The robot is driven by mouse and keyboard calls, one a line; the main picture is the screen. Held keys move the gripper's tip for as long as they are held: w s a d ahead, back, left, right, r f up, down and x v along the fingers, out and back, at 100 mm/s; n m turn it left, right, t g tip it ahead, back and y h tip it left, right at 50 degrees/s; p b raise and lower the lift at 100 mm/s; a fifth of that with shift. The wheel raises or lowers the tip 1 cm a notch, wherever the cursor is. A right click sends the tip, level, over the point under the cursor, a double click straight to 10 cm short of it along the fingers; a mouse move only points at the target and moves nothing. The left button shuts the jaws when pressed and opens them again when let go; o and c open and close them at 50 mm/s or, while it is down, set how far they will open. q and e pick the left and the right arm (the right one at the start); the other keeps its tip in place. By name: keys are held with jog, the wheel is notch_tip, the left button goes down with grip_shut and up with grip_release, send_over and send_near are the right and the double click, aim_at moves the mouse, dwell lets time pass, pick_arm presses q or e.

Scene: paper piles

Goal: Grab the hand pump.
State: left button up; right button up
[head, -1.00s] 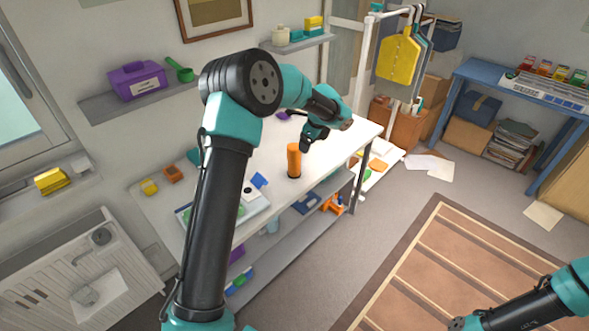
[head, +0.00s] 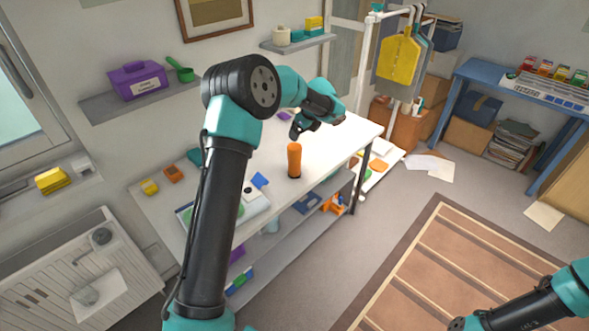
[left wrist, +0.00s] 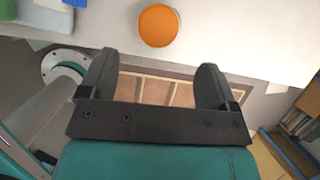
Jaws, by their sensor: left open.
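An orange upright cylinder with a dark base, which I take to be the hand pump (head: 294,160), stands on the white table near its front edge. In the left wrist view its round orange top (left wrist: 158,25) shows beyond the fingertips, near the middle top. My left gripper (head: 297,130) is open and empty, just above and behind the pump in the head view. Its spread dark fingers (left wrist: 155,78) also show in the left wrist view, apart from the pump. My right arm enters at the bottom right, and its gripper (head: 459,323) is mostly cut off there.
The white table (head: 335,142) is bare around the pump. A small blue item (head: 260,180) and a tray (head: 252,205) lie to its left. A lower shelf (head: 290,235) holds several items. A hanging rack (head: 364,75) stands behind the table's right end.

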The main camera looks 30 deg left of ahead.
aim_at(295, 146)
pick_arm(q)
jog(key=x, duration=0.6)
jog(key=shift+a+f, duration=0.15)
jog(key=shift+f, duration=0.15)
jog(key=shift+f, duration=0.1)
jog(key=shift+x, duration=2.45)
jog(key=shift+s, duration=0.1)
jog(key=shift+c, duration=0.5)
jog(key=c, duration=1.4)
